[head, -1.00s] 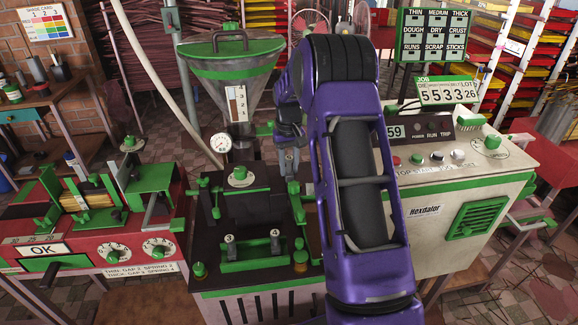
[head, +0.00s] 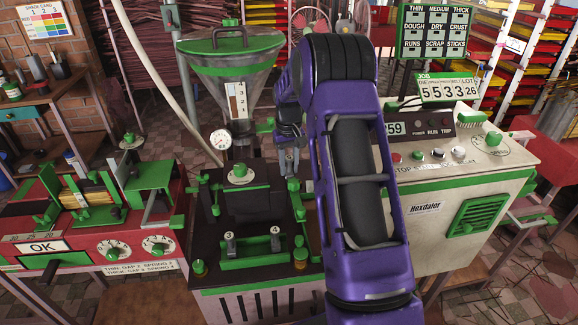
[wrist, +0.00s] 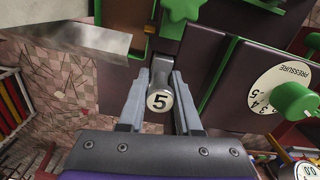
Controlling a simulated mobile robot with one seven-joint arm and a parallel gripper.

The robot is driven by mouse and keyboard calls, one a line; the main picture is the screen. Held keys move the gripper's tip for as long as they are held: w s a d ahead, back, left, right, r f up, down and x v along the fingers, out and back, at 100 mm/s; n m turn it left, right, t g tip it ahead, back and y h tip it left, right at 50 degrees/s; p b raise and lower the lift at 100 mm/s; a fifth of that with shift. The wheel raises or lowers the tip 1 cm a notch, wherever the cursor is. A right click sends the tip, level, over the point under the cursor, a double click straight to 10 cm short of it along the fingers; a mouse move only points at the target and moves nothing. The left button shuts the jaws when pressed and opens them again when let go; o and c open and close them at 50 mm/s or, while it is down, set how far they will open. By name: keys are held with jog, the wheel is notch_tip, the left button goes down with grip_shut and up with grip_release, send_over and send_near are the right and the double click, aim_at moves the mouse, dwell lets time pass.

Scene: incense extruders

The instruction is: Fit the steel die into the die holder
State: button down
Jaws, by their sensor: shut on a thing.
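My gripper (wrist: 160,92) is shut on the steel die (wrist: 161,78), a grey cylinder with a round pale end marked 5. In the wrist view the die sits between the two grey fingers. In the head view my gripper (head: 289,163) is small, just right of the extruder's funnel, above the dark machine top, partly behind my purple arm; the die cannot be made out there. A dark machine block (wrist: 226,85) is close to the right of the fingers in the wrist view. I cannot clearly make out the die holder's opening.
A pressure dial (wrist: 285,90) with a green knob is at the right in the wrist view. A green-framed rack (head: 250,257) with pale round-topped pieces is at the front of the machine. The funnel (head: 232,75) and gauge (head: 220,139) stand left of my gripper.

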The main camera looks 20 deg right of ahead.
jog(key=shift+f, duration=0.3)
jog(key=c, duration=0.5)
grip_release()
jog(key=shift+a+f, duration=0.1)
jog(key=shift+s+a+f, duration=0.1)
jog(key=shift+s+a, duration=0.05)
jog(key=shift+a, duration=0.05)
jog(key=r, duration=1.2)
jog(key=r+p, duration=0.1)
jog(key=r, duration=0.5)
jog(key=shift+d, duration=0.4)
